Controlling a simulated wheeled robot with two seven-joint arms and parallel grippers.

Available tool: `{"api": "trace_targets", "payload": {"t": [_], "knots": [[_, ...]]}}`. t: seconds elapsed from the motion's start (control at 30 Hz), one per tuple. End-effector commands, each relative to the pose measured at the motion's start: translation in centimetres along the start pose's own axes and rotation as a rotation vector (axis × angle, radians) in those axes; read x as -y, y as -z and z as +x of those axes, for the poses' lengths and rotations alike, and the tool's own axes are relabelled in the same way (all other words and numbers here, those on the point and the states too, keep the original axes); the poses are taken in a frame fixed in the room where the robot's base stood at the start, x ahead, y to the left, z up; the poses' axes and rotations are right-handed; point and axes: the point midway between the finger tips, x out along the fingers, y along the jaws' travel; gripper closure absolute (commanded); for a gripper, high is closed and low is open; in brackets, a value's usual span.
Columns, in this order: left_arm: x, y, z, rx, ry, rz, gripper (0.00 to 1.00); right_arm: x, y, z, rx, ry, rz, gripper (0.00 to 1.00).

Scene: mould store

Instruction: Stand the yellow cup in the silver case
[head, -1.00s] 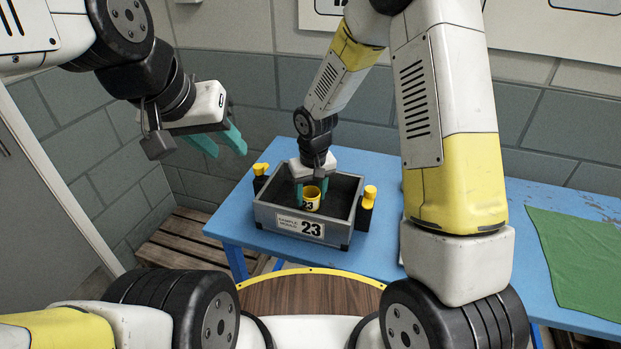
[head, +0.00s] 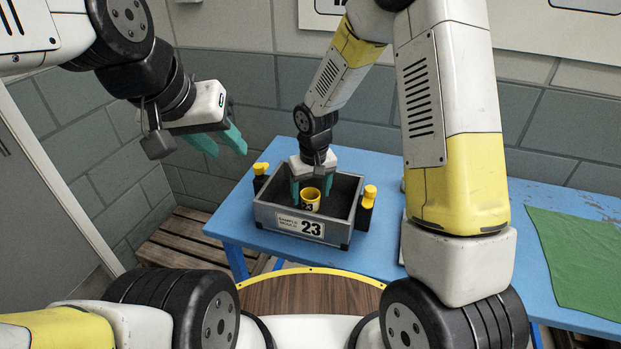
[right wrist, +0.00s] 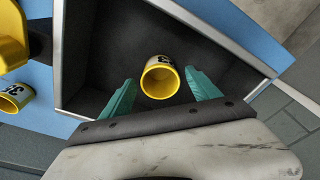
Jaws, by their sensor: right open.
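The yellow cup (head: 310,201) with a 23 label stands upright inside the silver case (head: 265,217), toward its near side. In the right wrist view the cup (right wrist: 160,80) is seen from above, mouth up and empty. My right gripper (head: 311,192) is open, with one teal finger on each side of the cup; gaps show beside it in the right wrist view. The case has a dark inside, a 23 plate in front and yellow-topped handles. My left gripper (head: 222,140) is open and empty, raised left of the case.
The case sits near the left end of the blue table (head: 380,150). A green cloth (head: 580,260) is at the right, and a wooden pallet (head: 190,240) on the floor.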

Motion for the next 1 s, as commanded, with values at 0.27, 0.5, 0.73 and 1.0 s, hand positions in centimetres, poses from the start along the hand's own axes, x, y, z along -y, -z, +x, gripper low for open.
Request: {"api": "trace_targets", "payload": {"t": [0.27, 0.5, 0.73, 1.0], "knots": [[0.0, 0.0, 0.0, 0.0, 0.0, 0.0, 0.64, 0.0, 0.1, -6.2, -0.006, 0.0, -0.001, 0.29], [0.0, 0.0, 0.0, 0.0, 0.0, 0.0, 0.64, 0.0, 0.0, -9.8, -0.002, 0.0, 0.0, 0.29], [0.0, 0.0, 0.0, 0.0, 0.0, 0.0, 0.64, -1.0, -0.8, -12.9, -0.029, -0.001, 0.021, 0.29], [0.0, 0.0, 0.0, 0.0, 0.0, 0.0, 0.64, -5.0, -7.1, -22.5, -0.183, 0.008, 0.145, 0.29]]}}
